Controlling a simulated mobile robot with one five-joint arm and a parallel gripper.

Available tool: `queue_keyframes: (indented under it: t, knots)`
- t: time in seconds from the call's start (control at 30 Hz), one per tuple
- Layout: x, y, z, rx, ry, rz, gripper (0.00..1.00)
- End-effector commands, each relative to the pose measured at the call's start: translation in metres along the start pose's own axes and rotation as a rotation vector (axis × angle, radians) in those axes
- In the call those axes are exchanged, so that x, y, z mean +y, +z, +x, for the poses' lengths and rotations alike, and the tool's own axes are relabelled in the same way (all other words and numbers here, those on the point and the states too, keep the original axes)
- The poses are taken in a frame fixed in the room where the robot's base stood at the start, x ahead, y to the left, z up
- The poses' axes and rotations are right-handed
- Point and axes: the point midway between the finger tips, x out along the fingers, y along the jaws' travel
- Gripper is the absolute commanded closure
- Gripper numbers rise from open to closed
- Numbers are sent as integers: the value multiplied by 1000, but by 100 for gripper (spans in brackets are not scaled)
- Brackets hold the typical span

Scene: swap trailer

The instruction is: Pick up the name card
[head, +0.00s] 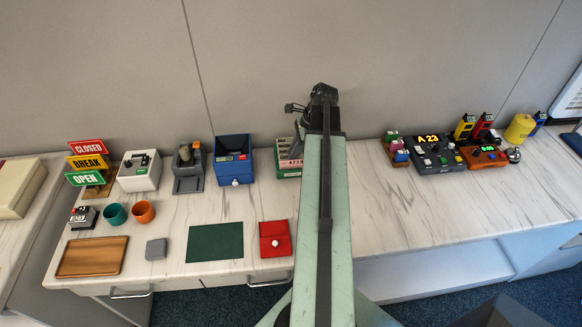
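I cannot make out a name card for certain in the head view. My arm stretches from the bottom centre up over the counter. My gripper (297,140) seems to point down beside the arm's far end, close to a green-and-white rack (289,172) that the arm partly covers. The gripper's fingers are too small and dark to tell whether they are open or shut, or hold anything. Whatever lies directly behind the arm is hidden.
The marble counter (400,205) holds a sign stand (88,161), a white device (139,172), a blue box (234,160), a green mat (215,242), a red tray (274,251), a wooden tray (92,270) and an orange device (483,156). The counter's right front is clear.

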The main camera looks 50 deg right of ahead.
Motion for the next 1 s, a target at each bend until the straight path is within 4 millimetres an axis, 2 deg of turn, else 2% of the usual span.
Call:
queue_keyframes:
  t: [0.03, 0.1, 0.3, 0.37, 0.7, 0.87, 1.0]
  knots:
    - [0, -2, 17, 0, 0, -1, 87]
    - [0, -1, 20, 0, 1, -1, 87]
    - [0, 1, 17, 0, 1, -1, 87]
    - [0, 1, 17, 0, 1, -1, 100]
    - [0, 2, 17, 0, 1, -2, 100]
    - [0, 6, 7, 0, 1, -3, 100]
    - [0, 15, -14, 0, 1, -3, 100]
